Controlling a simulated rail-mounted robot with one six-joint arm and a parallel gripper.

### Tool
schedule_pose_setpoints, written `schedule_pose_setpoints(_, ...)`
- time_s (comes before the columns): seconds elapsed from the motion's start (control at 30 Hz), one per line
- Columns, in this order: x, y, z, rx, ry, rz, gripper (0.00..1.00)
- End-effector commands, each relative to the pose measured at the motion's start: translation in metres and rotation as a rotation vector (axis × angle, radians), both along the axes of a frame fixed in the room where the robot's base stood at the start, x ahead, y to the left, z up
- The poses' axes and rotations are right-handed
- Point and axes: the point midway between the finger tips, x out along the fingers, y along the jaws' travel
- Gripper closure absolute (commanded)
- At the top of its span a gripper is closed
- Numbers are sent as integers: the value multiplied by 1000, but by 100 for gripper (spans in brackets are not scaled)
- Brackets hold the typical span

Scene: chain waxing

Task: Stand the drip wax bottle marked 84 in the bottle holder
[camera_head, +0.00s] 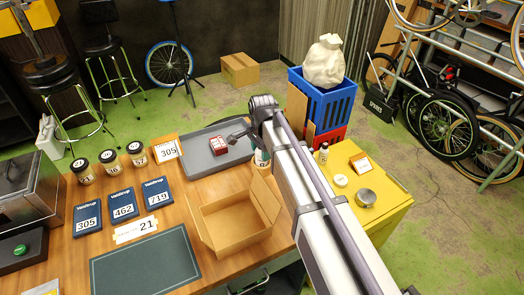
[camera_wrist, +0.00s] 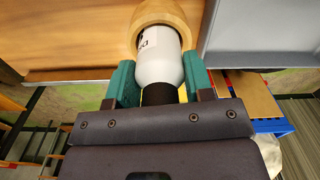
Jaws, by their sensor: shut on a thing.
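In the wrist view, my gripper (camera_wrist: 160,80) has its teal fingers shut on a white bottle (camera_wrist: 160,62) with a black cap. Only a scrap of dark lettering shows on the bottle, so the number 84 cannot be read. The bottle's far end is inside the outline of a round, pale wooden holder (camera_wrist: 187,14). I cannot tell whether it rests on the holder's bottom. In the head view, my gripper (camera_head: 258,142) is at the right end of the workbench, and the bottle (camera_head: 262,158) shows below it, partly hidden by my arm.
An open cardboard box (camera_head: 232,222) stands just left of my arm. A grey tray (camera_head: 203,160) with a red pack (camera_head: 218,146) lies behind it. A yellow cabinet (camera_head: 388,206) to the right carries another small bottle (camera_head: 323,153) and a tin (camera_head: 365,197). Jars and blue boxes stand left.

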Motion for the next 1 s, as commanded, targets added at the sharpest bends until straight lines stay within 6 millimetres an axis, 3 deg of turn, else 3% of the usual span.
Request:
schedule_pose_setpoints(0.3, 0, 0, 0, 0, 0, 0, 27)
schedule_pose_setpoints(0.57, 0, 0, 3, 0, 0, 0, 27)
schedule_pose_setpoints(0.77, 0, 0, 35, 0, 0, 0, 27)
schedule_pose_setpoints(1.0, -1, -1, 102, 0, 0, 0, 27)
